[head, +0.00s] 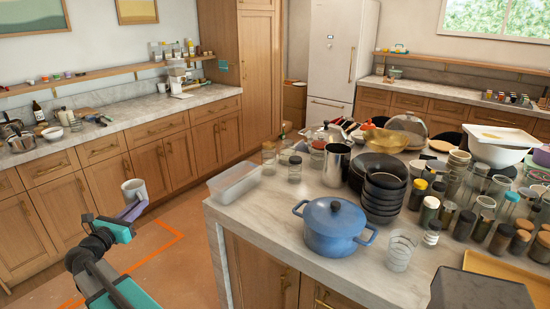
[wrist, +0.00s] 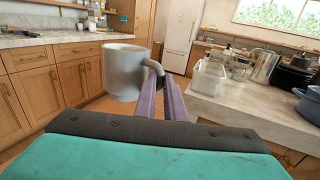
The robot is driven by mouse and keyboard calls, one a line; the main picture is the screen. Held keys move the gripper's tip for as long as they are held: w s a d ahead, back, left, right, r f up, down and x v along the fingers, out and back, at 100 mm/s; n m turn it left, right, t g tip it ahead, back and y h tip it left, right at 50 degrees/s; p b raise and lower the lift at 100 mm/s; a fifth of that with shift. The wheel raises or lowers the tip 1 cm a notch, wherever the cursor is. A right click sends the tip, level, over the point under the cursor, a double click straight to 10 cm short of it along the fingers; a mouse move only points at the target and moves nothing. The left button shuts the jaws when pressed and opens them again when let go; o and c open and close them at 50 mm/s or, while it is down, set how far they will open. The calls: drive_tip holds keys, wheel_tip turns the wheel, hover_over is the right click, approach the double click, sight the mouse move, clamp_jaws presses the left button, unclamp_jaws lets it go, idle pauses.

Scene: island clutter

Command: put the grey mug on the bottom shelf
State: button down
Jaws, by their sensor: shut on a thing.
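The grey mug (wrist: 124,72) is upright in the wrist view, held in the air by its handle side. My gripper (wrist: 160,80) is shut on its handle with the purple fingers. In the head view the mug (head: 134,190) is at the tip of my gripper (head: 137,204), above the open floor between the wall counter and the island. The fingers hide part of the handle. A long wooden shelf (head: 105,71) runs along the left wall above the counter; I cannot tell whether it is the bottom shelf.
The island (head: 270,212) on the right is crowded with a blue pot (head: 336,228), black bowls (head: 385,190), several jars and a clear container (head: 234,181) near its left edge. The left counter (head: 150,110) has bottles and pans at its far left. The floor (head: 160,255) between is clear.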

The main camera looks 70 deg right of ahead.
drive_tip(key=s+d+r+m+g+b, duration=0.1)
drive_tip(key=s+d+g, duration=0.1)
drive_tip(key=s+d, duration=0.35)
drive_tip(key=s+d+r+m+g+b, duration=0.1)
drive_tip(key=s+d, duration=0.1)
drive_tip(key=d, duration=0.7)
drive_tip(key=s+d+m+g, duration=0.1)
drive_tip(key=s+d+g, duration=0.1)
drive_tip(key=s+d, duration=0.35)
drive_tip(key=s+d+r+m+g+b, duration=0.1)
drive_tip(key=s+d+m+g, duration=0.1)
drive_tip(key=s+d, duration=0.5)
drive_tip(key=s+d+m+g+y+b, duration=0.1)
drive_tip(key=s+d+m+g, duration=0.1)
drive_tip(key=s+d, duration=0.6)
drive_tip(key=s+g, duration=0.1)
drive_tip(key=s, duration=0.4)
drive_tip(key=shift+d+r+y, duration=0.25)
drive_tip(key=shift+r+y, duration=0.05)
drive_tip(key=shift+r, duration=0.1)
drive_tip(key=shift+f, duration=0.15)
drive_tip(key=shift+f+p, duration=0.3)
drive_tip(key=shift+f, duration=2.75)
drive_tip(key=shift+f+p, duration=0.3)
drive_tip(key=shift+f, duration=1.55)
